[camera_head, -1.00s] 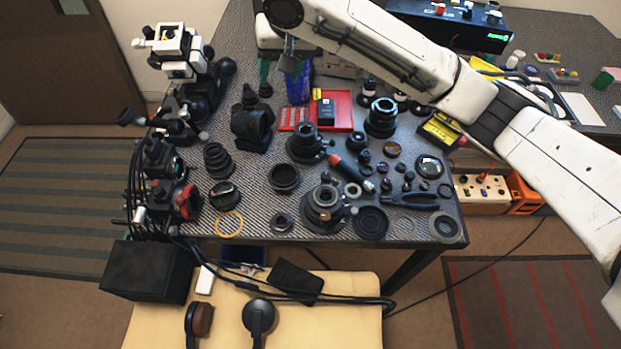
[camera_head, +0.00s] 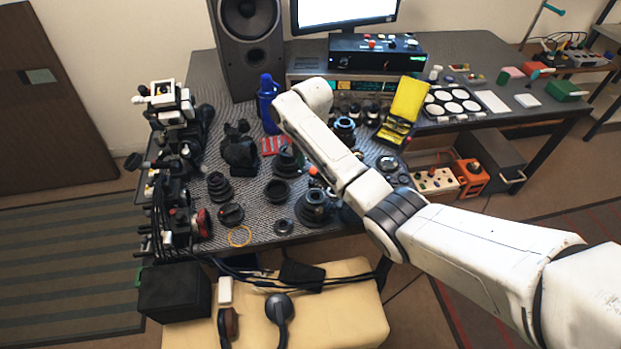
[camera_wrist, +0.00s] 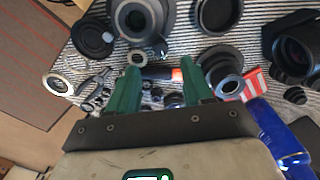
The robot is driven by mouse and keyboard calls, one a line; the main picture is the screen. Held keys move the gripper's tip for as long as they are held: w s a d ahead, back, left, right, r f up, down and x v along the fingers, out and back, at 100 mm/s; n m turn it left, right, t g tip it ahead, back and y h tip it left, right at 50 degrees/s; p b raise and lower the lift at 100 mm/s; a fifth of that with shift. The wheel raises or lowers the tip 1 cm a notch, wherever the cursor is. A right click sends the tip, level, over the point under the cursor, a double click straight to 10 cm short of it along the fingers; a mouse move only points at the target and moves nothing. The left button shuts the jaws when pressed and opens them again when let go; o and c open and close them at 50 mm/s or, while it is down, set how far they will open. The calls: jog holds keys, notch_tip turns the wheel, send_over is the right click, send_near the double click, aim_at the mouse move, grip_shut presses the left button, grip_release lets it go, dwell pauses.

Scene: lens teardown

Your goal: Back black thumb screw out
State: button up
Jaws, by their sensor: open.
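My gripper (camera_wrist: 164,78) is open and empty in the wrist view, its two green fingers spread apart above the bench. A dark round lens mount (camera_wrist: 143,18) lies beyond the fingertips. A small dark knob (camera_wrist: 160,48) shows at its edge, apart from my fingers; it may be the black thumb screw, but it is too small to be sure. My arm hides the gripper in that view.
An orange-tipped tool (camera_wrist: 177,75) and several small rings and parts lie below and between the fingers. A blue bottle (camera_head: 267,103), a dark camera body (camera_head: 239,150) and a yellow case (camera_head: 403,108) stand around. A stool (camera_head: 340,310) is in front.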

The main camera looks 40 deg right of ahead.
aim_at(312, 181)
notch_tip(312, 181, down, 7)
jog(key=shift+f, duration=0.1)
dwell(0.4)
grip_shut()
